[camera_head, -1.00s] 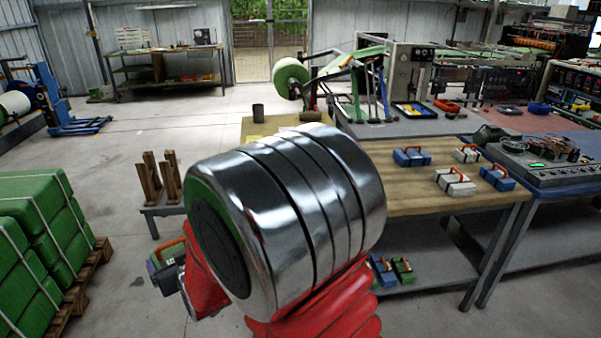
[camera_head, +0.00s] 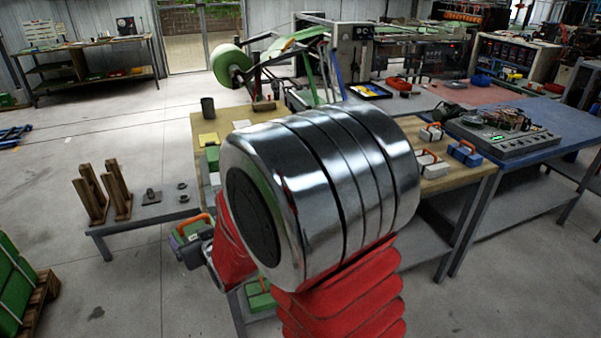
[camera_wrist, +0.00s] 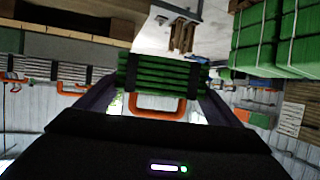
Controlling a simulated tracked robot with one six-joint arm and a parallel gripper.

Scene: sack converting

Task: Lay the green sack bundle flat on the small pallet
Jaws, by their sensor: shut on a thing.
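A green sack bundle (camera_wrist: 160,75) with dark bands and an orange handle sits between the fingers of my gripper (camera_wrist: 160,95) in the wrist view. The gripper is shut on it. In the head view, my gripper (camera_head: 190,245) shows only in part at the left of my arm, and the orange handle of the bundle (camera_head: 192,225) shows beside it. The held bundle is above the floor, near the low grey stand. I cannot make out a separate small pallet in either view.
A low grey stand (camera_head: 125,222) holds wooden uprights (camera_head: 90,195) and small dark parts. A wooden-topped bench (camera_head: 240,118) carries blue and white bundles. Green sacks (camera_head: 12,285) stand on a pallet (camera_head: 40,305) at the lower left. Floor between is clear.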

